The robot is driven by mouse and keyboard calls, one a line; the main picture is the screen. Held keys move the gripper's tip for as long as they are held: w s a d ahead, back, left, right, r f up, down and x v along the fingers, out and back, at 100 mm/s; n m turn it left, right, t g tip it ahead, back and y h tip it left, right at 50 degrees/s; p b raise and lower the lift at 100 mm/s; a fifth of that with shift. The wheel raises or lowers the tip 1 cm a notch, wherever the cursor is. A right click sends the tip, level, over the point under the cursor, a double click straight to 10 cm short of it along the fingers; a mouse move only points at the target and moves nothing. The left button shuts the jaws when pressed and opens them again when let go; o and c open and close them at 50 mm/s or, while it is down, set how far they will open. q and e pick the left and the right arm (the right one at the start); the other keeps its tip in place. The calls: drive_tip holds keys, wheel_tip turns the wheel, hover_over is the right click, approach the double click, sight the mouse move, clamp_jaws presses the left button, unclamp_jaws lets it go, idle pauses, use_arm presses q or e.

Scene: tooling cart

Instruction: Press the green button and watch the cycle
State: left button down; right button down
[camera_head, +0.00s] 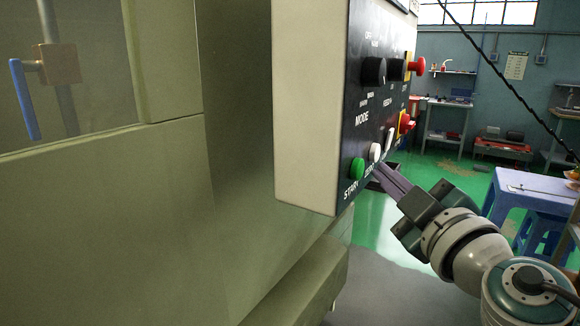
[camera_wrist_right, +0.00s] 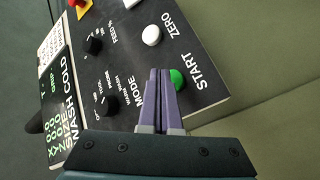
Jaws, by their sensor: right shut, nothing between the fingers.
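The green START button (camera_head: 357,168) sits at the lower left corner of a dark control panel (camera_head: 352,100) on a machine. It also shows in the right wrist view (camera_wrist_right: 177,79), partly hidden behind my right gripper's fingertips. My right gripper (camera_head: 378,172) is shut and empty, with its fingers pointing at the panel's lower edge. In the right wrist view its purple fingers (camera_wrist_right: 158,75) lie together, with the tips just beside the green button. I cannot tell whether they touch it. My left gripper is not in view.
A white button (camera_head: 375,151) marked ZERO is beside the green one. Dark knobs (camera_head: 373,71), a red knob (camera_head: 418,66) and a red button (camera_head: 406,123) are on the same panel. The olive machine body (camera_head: 110,230) fills the left. A table (camera_head: 535,187) stands at right.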

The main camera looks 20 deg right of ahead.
idle(0.5)
drive_tip(key=shift+w+a, duration=0.25)
drive_tip(key=shift+w, duration=0.05)
drive_tip(key=shift+w+a+b, duration=0.3)
drive_tip(key=shift+w, duration=0.05)
idle(0.7)
drive_tip(key=shift+w+a, duration=0.15)
drive_tip(key=shift+a, duration=0.1)
idle(0.6)
drive_tip(key=shift+d, duration=0.1)
drive_tip(key=shift+s+d, duration=0.5)
drive_tip(key=shift+s, duration=0.25)
